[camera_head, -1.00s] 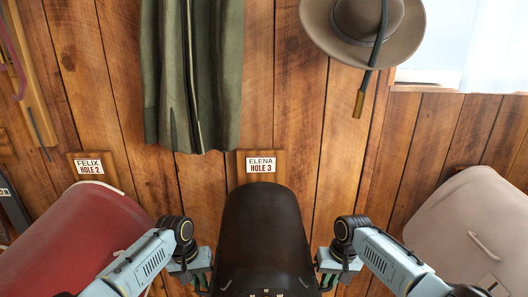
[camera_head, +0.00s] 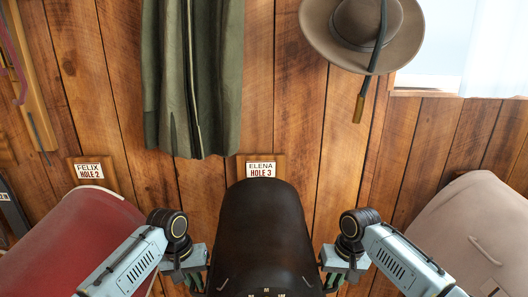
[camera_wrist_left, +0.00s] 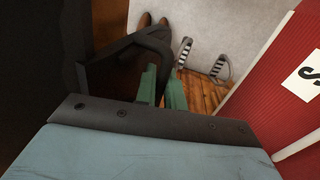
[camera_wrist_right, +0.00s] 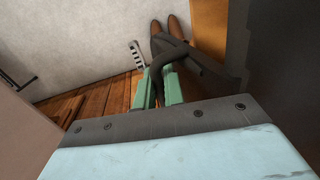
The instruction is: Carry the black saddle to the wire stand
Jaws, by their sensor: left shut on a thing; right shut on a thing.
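The black saddle (camera_head: 262,235) is at the bottom middle of the head view, below the sign "ELENA HOLE 3". My left gripper (camera_head: 190,279) is at its left side and my right gripper (camera_head: 336,280) at its right side. In the left wrist view, the green fingers of my left gripper (camera_wrist_left: 162,88) are shut on a dark curved handle-like part (camera_wrist_left: 150,45) at the saddle's side. In the right wrist view, my right gripper (camera_wrist_right: 158,90) is shut on a similar dark loop (camera_wrist_right: 170,55). The wire stand is not recognisable in any view.
A red saddle-shaped thing (camera_head: 70,240) stands at left and a pale one (camera_head: 470,230) at right, close outside my arms. A green coat (camera_head: 195,80) and a brimmed hat (camera_head: 365,30) hang on the plank wall. Stirrups (camera_wrist_left: 219,68) and brown boots (camera_wrist_right: 178,25) show lower down.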

